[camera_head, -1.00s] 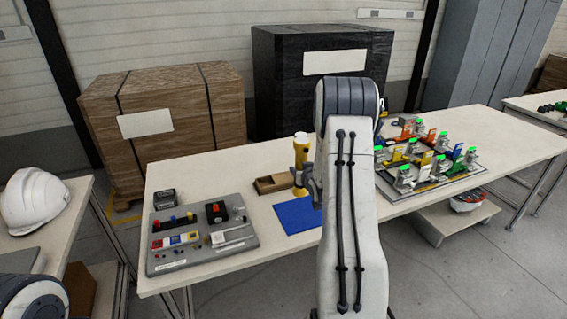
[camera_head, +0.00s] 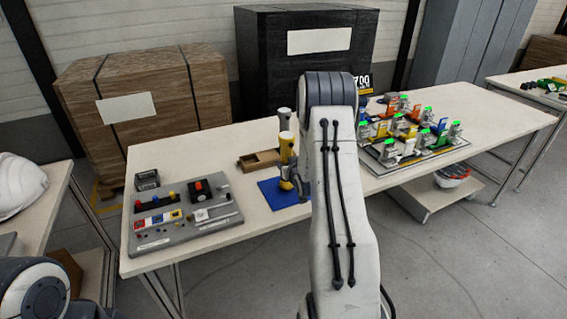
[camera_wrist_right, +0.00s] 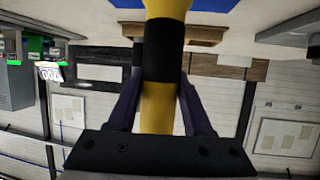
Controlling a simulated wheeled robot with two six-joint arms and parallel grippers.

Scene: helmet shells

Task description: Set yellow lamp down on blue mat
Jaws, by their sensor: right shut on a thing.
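The yellow lamp (camera_head: 287,153) is upright, with a pale top, over the back right part of the blue mat (camera_head: 270,190) in the head view. My right gripper (camera_head: 290,178) is shut on it. In the wrist view, which is upside down, the lamp (camera_wrist_right: 158,100) shows yellow with a black band between the two fingers (camera_wrist_right: 160,105), and the blue mat (camera_wrist_right: 218,5) is at the top edge. I cannot tell whether the lamp's lower end touches the mat. My left gripper is out of view.
A brown open box (camera_head: 258,161) lies just behind the mat. A grey tool board (camera_head: 180,222) is left of it, a small dark box (camera_head: 147,180) behind the board. A fixture board (camera_head: 420,150) with several coloured parts stands right of my arm. A pale cylinder (camera_head: 284,119) shows above the lamp.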

